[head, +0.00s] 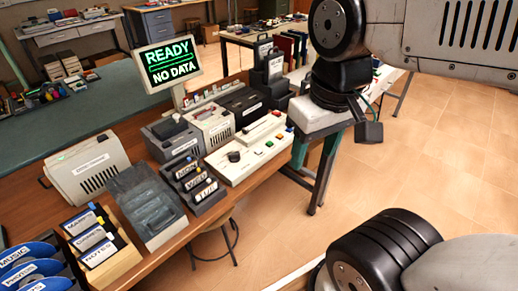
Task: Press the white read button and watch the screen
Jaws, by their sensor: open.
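The screen (168,64) stands tilted at the back of the bench and reads "READY" in green above "NO DATA" in white. A pale control console (238,170) lies on the bench with a black knob (233,156) and a row of small coloured buttons (269,143), including red, green and yellow. I cannot make out a separate white button on its pale top. My gripper (345,118) is right of the console, past the bench's right end. It looks open and empty, and its dark parts partly hide each other.
Grey devices (172,138), a card rack (195,182), a grey ribbed tray (147,205) and a labelled file box (98,246) crowd the bench around the console. Black labelled boxes (268,62) stand behind. The tiled floor (440,150) at right is clear.

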